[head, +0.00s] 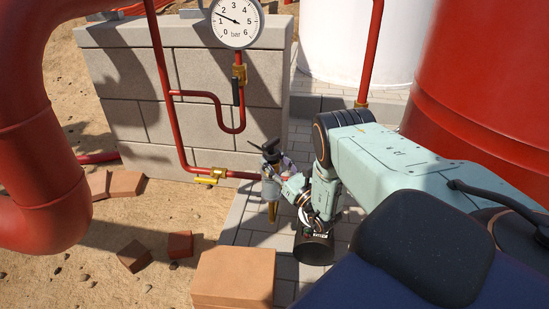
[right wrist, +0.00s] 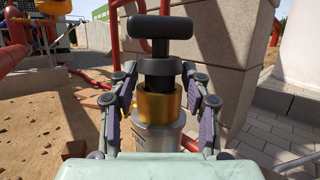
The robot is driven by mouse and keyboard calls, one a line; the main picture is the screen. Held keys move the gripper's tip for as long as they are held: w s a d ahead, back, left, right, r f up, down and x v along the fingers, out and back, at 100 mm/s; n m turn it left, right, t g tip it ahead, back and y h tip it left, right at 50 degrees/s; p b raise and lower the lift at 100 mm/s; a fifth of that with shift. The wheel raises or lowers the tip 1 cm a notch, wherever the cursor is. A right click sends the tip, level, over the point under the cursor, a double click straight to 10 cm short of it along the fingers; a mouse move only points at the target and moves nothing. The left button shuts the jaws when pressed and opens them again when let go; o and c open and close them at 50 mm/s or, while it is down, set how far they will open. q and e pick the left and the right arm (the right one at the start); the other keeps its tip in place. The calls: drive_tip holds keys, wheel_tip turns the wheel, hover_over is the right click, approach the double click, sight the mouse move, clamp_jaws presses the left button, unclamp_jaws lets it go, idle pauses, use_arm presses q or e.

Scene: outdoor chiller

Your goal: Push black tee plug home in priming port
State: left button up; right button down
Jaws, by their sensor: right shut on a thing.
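The black tee plug (right wrist: 163,28) stands upright in the right wrist view, its crossbar on top and its round flange over a brass collar. The brass collar of the priming port (right wrist: 160,103) sits on a silver cylinder. The plug's lower end is hidden inside the collar. My right gripper (right wrist: 160,72) is shut on the plug, with a fingertip on each side at its flange. In the head view the tee plug (head: 264,147) shows small above my right gripper (head: 272,162), with brass pipe below. My left gripper is out of view.
A red pipe with a yellow-handled valve (head: 211,176) runs to the port from the left. A block wall (head: 120,75) and a pressure gauge (head: 237,20) stand behind. Bricks (head: 134,256) and a tan block (head: 233,277) lie in front.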

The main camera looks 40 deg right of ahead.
drive_tip(key=shift+s+f, duration=0.1)
drive_tip(key=shift+f, duration=0.65)
idle(1.4)
drive_tip(key=shift+f, duration=0.35)
drive_tip(key=c, duration=1)
unclamp_jaws()
drive_tip(key=o, duration=0.5)
drive_tip(key=shift+r, duration=0.1)
drive_tip(key=o, duration=0.5)
drive_tip(key=shift+c, duration=0.2)
